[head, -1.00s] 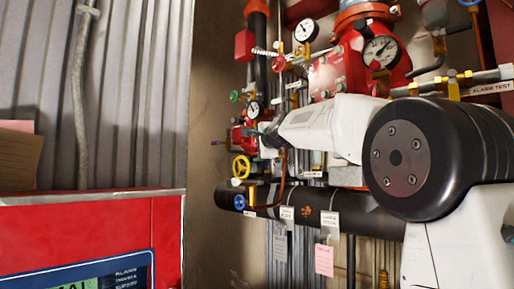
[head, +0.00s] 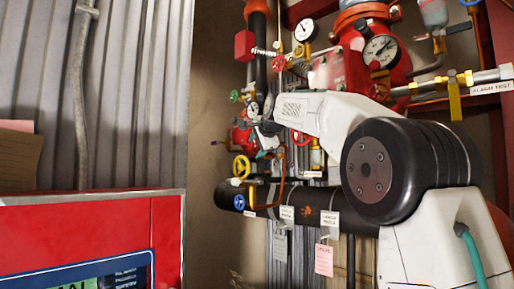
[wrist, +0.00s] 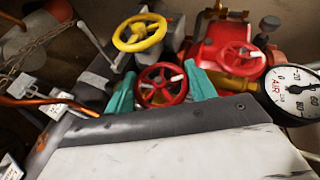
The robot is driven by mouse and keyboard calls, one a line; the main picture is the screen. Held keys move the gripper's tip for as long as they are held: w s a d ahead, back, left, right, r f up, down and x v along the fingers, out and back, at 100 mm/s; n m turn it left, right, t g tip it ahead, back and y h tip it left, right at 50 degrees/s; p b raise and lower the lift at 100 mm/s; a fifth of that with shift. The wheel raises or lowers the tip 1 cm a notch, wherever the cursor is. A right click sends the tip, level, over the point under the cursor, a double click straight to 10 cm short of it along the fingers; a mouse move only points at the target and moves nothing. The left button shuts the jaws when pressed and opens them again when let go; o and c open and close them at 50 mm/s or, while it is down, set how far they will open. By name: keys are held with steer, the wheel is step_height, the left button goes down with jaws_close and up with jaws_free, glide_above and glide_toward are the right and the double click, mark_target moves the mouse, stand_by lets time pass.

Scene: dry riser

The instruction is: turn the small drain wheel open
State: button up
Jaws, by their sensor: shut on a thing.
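A small red handwheel (wrist: 161,72) with pale marks on its spokes shows in the wrist view. My gripper (wrist: 161,92) has its two green fingertips at the wheel's left and right sides and is shut on it. The wheel's lower edge is close to the dark edge of my gripper's body. In the head view my gripper (head: 262,150) is at the valve cluster, left of the middle. My wrist hides much of the contact there, and I cannot tell how far the wheel is turned.
A yellow wheel (wrist: 139,32) is just up-left of the held wheel, and another red wheel (wrist: 240,57) is to its right. An AIR gauge (wrist: 294,90) is farther right. A black horizontal pipe (head: 330,217) with hanging tags runs below. A red panel (head: 90,230) stands at left.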

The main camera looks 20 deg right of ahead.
steer(key=shift+f+n+g+h, duration=0.1)
steer(key=shift+n+g+h, duration=0.25)
steer(key=shift+g, duration=1.55)
steer(key=o, duration=1)
steer(key=v, duration=0.8)
